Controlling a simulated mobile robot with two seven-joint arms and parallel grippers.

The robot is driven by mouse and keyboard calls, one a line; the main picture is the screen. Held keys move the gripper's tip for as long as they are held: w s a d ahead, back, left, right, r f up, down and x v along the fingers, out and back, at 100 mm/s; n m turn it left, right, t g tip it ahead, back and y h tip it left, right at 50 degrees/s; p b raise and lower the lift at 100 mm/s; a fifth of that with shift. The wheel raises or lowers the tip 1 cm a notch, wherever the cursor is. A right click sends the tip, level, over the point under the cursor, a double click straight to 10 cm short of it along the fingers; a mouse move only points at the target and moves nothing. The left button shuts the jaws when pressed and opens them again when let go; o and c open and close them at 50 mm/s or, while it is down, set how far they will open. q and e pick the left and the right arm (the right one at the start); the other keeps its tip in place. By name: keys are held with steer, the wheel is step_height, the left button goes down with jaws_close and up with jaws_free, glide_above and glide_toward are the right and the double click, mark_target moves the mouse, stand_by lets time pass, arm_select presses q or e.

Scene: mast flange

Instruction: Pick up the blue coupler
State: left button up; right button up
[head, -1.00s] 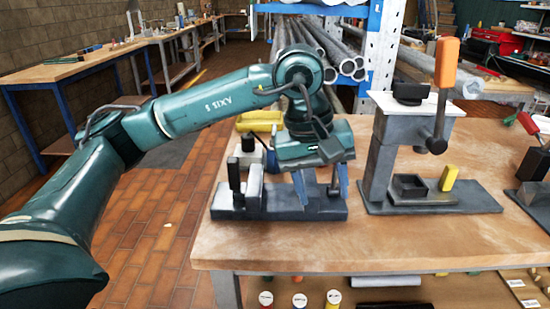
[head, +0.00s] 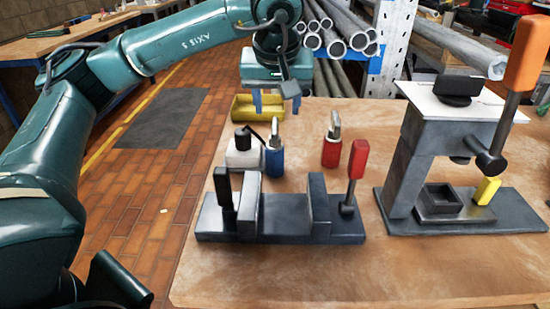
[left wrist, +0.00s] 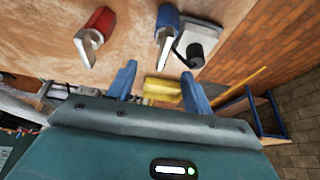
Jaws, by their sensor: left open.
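The blue coupler (head: 274,156) stands upright on the bench behind the vise-like fixture, its metal tip pointing up. It also shows in the left wrist view (left wrist: 168,18), at the top edge. My left gripper (head: 270,108) is open and empty, above and beyond the blue coupler in the head view, with its fingers pointing down. In the left wrist view my fingers (left wrist: 159,72) are spread apart, and the coupler is outside the gap between them. My right gripper is not in view.
A red coupler (head: 331,148) stands to the right of the blue one. The fixture (head: 280,222) and a lever press (head: 425,150) stand nearer and to the right.

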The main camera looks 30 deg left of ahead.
mark_target(275, 125)
arm_select(q)
steer(key=x, duration=0.3)
steer(key=shift+f, duration=0.2)
steer(key=shift+s+x, duration=0.15)
steer(key=shift+x, duration=1.2)
steer(key=shift+s+x, duration=0.2)
steer(key=shift+x, duration=1.2)
steer(key=shift+a+f, duration=0.1)
steer(key=shift+c, duration=0.3)
jaws_close()
